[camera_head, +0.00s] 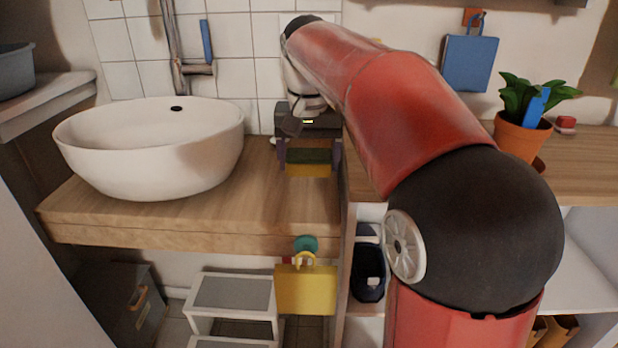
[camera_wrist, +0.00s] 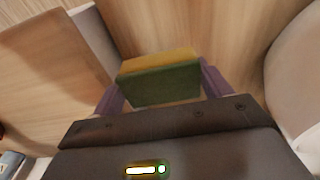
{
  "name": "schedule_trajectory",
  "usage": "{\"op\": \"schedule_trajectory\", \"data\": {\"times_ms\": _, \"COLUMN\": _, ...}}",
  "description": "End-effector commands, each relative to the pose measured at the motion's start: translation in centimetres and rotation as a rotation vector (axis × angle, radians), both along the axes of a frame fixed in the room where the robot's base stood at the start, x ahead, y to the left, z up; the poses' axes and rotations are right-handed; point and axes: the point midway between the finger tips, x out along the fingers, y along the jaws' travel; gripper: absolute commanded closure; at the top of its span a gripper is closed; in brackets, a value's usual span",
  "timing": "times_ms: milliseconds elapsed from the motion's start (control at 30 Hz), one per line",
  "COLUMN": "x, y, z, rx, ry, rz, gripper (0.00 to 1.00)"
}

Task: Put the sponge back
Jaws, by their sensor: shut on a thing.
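The sponge (camera_head: 308,168) is a small block with a dark green layer on top and a yellow layer below. My gripper (camera_head: 308,155) is shut on it, with a purple finger at each side. In the head view it shows over the wooden counter, right of the white basin. In the wrist view the sponge (camera_wrist: 158,82) sits between the two fingertips (camera_wrist: 160,88), with wood beyond it. I cannot tell whether the sponge touches the counter.
The white basin (camera_head: 150,150) stands left on the wooden counter (camera_head: 190,220). A potted plant (camera_head: 520,135) stands on the right-hand counter. A yellow board (camera_head: 305,290) hangs below the counter's front edge, beside a grey-topped step stool (camera_head: 232,293). A blue board (camera_head: 470,63) hangs on the wall.

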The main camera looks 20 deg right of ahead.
Motion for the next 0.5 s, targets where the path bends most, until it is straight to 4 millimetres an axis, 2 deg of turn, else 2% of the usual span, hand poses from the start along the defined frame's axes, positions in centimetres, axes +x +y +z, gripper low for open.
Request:
{"op": "schedule_trajectory", "data": {"times_ms": 233, "x": -0.1, "y": 0.0, "z": -3.4, "rx": 0.000, "ry": 0.003, "rz": 0.000, "gripper": 0.32}}
{"op": "schedule_trajectory", "data": {"times_ms": 500, "x": 0.0, "y": 0.0, "z": -3.8, "rx": 0.000, "ry": 0.000, "rz": 0.000, "gripper": 0.32}}
